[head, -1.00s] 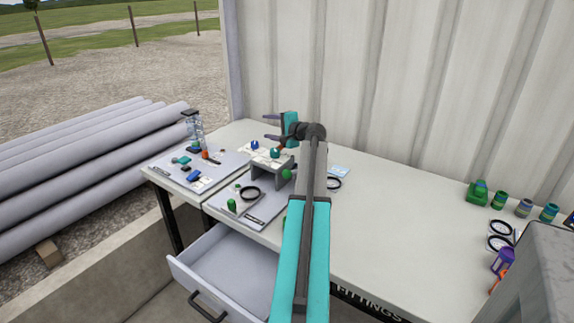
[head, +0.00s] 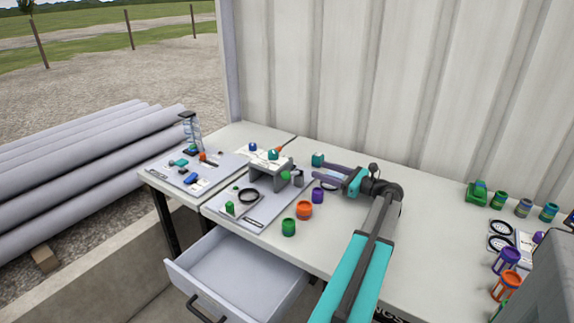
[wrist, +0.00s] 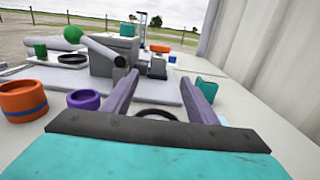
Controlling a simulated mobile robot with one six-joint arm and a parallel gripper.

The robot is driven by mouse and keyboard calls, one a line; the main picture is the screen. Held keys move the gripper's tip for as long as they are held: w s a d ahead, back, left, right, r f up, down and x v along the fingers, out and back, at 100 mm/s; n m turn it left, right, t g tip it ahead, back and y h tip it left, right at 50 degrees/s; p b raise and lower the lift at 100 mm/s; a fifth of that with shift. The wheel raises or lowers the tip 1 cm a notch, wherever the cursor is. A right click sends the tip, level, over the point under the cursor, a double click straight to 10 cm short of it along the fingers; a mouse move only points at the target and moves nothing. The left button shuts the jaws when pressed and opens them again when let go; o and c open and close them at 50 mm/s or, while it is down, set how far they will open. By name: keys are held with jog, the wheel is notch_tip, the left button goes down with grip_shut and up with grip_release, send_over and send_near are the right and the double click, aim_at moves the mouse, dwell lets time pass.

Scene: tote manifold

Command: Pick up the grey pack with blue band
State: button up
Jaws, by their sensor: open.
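A small grey cylinder with a blue band (head: 524,207), likely the pack, stands on the right part of the bench in the head view. It is between a green banded cylinder (head: 498,200) and a teal banded one (head: 549,213). It does not show in the wrist view. My gripper (head: 321,171) is open and empty, low over the middle of the bench, far left of the pack and pointing left. In the wrist view the two grey-purple fingers (wrist: 159,82) stand apart, with a dark ring (wrist: 157,114) visible between them.
Near my gripper are a teal block (head: 318,160), a purple ring (head: 318,195), an orange ring (head: 303,210) and a green cup (head: 288,227). A grey fixture board (head: 262,206) is left. A drawer (head: 238,268) stands open. A corrugated wall (head: 400,80) rises behind.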

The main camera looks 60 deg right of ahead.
jog(key=shift+w, duration=0.15)
jog(key=shift+w, duration=4.2)
jog(key=shift+w+p, duration=0.5)
jog(key=shift+w, duration=2.05)
jog(key=c, duration=1.2)
jog(key=shift+o, duration=0.2)
jog(key=shift+r, duration=0.15)
notch_tip(320, 180, up, 10)
